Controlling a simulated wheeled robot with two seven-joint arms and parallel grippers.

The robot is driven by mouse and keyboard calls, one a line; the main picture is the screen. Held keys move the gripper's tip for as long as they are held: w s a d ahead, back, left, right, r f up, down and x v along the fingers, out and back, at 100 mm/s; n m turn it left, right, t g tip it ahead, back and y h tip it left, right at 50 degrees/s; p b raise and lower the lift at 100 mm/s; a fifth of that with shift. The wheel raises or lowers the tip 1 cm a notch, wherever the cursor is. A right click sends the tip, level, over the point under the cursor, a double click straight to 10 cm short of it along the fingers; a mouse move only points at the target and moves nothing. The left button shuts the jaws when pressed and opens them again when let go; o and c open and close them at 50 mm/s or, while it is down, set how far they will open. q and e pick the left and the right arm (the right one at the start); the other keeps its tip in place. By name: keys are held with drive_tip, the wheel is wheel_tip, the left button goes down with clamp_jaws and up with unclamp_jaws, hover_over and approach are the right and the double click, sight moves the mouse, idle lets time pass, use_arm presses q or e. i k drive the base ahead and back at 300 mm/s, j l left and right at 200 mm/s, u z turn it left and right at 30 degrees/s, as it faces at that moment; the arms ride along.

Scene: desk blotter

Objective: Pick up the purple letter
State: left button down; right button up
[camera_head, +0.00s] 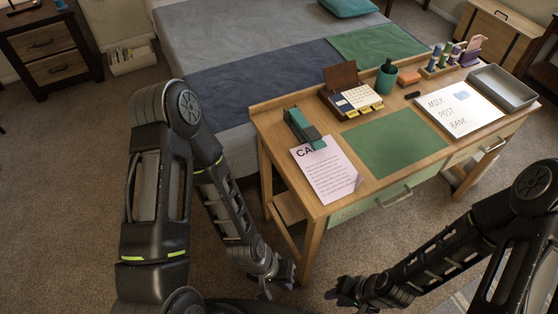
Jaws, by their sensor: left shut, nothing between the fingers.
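The letter is a pale pinkish-lilac sheet (325,176) with dark printed lines, lying on the left end of the wooden desk near its front edge. A teal and black stapler (303,127) rests over its top edge and hides part of the heading. The sheet's lower right corner looks darker, perhaps curled. My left gripper (282,281) is shut and empty, low in front of the desk's left front leg, apart from the letter. My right gripper (338,293) is low in front of the desk, empty as far as I see; its finger gap is unclear.
The desk (262,119) also bears a green blotter (395,143), a calendar (356,98), a green cup (386,79), a whiteboard (458,108), a grey tray (502,89) and a rack of small items (441,66). A bed (240,70) stands behind it. Carpet in front is clear.

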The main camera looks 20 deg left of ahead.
sight(330, 173)
drive_tip(key=u, duration=0.1)
drive_tip(key=l+z, duration=0.2)
drive_tip(key=z, duration=0.15)
drive_tip(key=i+l+z, duration=0.15)
drive_tip(key=z, duration=0.25)
drive_tip(key=i+l+z, duration=0.15)
drive_tip(key=z, duration=0.2)
